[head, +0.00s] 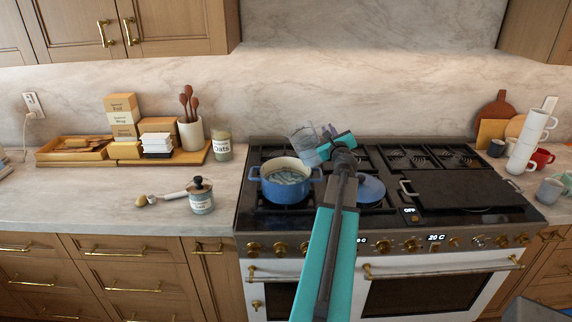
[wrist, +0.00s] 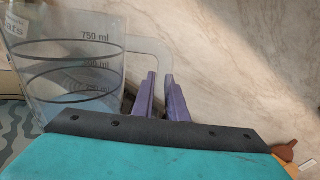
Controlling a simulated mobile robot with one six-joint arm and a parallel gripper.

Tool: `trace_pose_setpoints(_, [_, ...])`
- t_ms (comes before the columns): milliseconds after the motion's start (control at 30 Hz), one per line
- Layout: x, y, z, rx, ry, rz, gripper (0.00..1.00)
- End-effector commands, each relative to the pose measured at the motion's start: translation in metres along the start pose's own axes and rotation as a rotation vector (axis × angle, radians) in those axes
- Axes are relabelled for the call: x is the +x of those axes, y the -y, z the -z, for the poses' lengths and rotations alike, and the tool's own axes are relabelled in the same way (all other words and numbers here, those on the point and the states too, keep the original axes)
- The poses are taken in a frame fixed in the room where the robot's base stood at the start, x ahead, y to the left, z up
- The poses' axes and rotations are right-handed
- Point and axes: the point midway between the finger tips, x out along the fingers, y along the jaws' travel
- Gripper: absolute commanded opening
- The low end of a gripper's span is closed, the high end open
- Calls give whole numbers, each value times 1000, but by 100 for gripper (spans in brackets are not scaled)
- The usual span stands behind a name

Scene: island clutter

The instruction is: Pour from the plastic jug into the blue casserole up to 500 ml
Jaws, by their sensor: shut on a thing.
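The clear plastic jug (head: 302,146) is held above the stove, just behind and right of the blue casserole, and looks tilted a little left. In the wrist view the jug (wrist: 70,45) shows 750 ml and lower marks, with dark curved lines around its wall; its liquid level is hard to read. My gripper (head: 328,133) is shut on the jug's handle, its purple fingers (wrist: 160,92) around it. The blue casserole (head: 290,190) stands open on the left burner. Rippled, pale liquid shows inside it; its depth cannot be read. My arm covers the area right of it.
A blue lid (head: 371,189) lies on the stove right of my arm. A dark griddle (head: 455,188) covers the right burners. A lidded jar (head: 201,197) and an oats jar (head: 221,146) stand on the left counter. Stacked white mugs (head: 530,140) stand at the right.

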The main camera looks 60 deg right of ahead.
Motion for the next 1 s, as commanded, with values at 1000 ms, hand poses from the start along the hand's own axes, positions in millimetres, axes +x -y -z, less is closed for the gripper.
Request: trace_pose_setpoints(1000, [1, 4, -13, -172, 0, 1, 0])
